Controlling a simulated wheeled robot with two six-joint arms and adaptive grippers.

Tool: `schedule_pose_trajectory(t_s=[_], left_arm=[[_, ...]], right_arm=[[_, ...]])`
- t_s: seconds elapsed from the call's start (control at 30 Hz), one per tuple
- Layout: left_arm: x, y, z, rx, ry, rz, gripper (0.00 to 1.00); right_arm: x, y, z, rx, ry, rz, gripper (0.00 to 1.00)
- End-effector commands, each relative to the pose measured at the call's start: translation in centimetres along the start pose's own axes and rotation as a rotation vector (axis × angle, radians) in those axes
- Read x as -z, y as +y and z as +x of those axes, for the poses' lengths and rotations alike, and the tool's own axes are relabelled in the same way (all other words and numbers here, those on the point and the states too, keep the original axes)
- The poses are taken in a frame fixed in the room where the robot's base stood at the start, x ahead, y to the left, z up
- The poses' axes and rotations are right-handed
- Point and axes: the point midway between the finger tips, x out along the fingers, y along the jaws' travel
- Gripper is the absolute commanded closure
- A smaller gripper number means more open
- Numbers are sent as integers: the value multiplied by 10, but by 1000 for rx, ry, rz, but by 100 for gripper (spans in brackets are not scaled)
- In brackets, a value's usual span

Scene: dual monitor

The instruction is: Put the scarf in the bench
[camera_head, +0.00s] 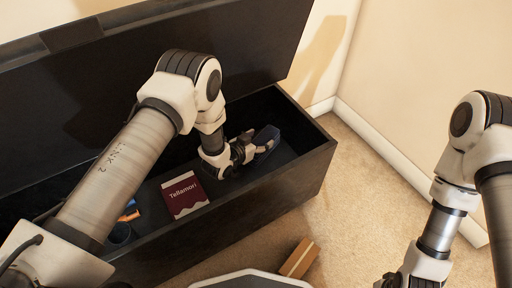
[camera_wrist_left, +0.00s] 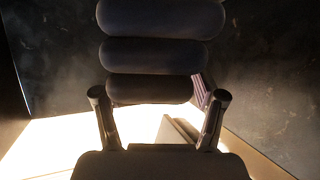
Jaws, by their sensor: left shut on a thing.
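The black bench (camera_head: 270,192) stands open, with its lid (camera_head: 235,35) raised at the back. My left arm reaches over it, and my left gripper (camera_head: 254,150) is down inside its right end. The gripper is shut on the scarf (camera_head: 268,136), a dark blue folded bundle within the bench walls. Whether it touches the floor is unclear. In the left wrist view the scarf (camera_wrist_left: 160,50) shows as stacked dark rolls beyond the fingertips of my left gripper (camera_wrist_left: 158,95). My right gripper (camera_head: 412,282) is at the bottom edge, mostly cut off.
A dark red and white box or book (camera_head: 184,195) marked "Tellamori" lies in the bench's middle. An orange and blue item (camera_head: 130,210) and a dark round item (camera_head: 119,234) lie left of it. A brown block (camera_head: 299,258) is on the carpet in front. Carpet to the right is clear.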

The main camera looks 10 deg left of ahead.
Motion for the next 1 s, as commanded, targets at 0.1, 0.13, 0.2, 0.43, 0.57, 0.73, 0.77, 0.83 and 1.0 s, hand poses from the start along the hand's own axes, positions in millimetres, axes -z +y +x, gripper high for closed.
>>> schedule_pose_trajectory(t_s=[0.1,0.13,0.2,0.43,0.57,0.73,0.77,0.83,1.0], left_arm=[[-29,0,12,0,0,-1,69],[-30,0,13,0,1,-1,69],[-30,0,13,1,1,0,69],[-30,0,13,1,1,-1,69],[-31,0,13,1,0,-1,5],[-31,0,13,1,0,-1,5],[-31,0,13,1,0,-1,5],[-31,0,13,1,0,-1,5],[-25,0,4,1,-2,-2,5]], right_arm=[[0,0,20,0,1,2,60],[0,0,20,0,1,2,60],[1,0,19,0,2,3,60],[1,0,18,0,2,3,60],[1,0,18,0,2,3,60],[1,0,18,0,2,3,60],[1,0,18,0,2,3,60],[1,0,18,0,2,3,60],[0,0,8,0,1,3,60]])
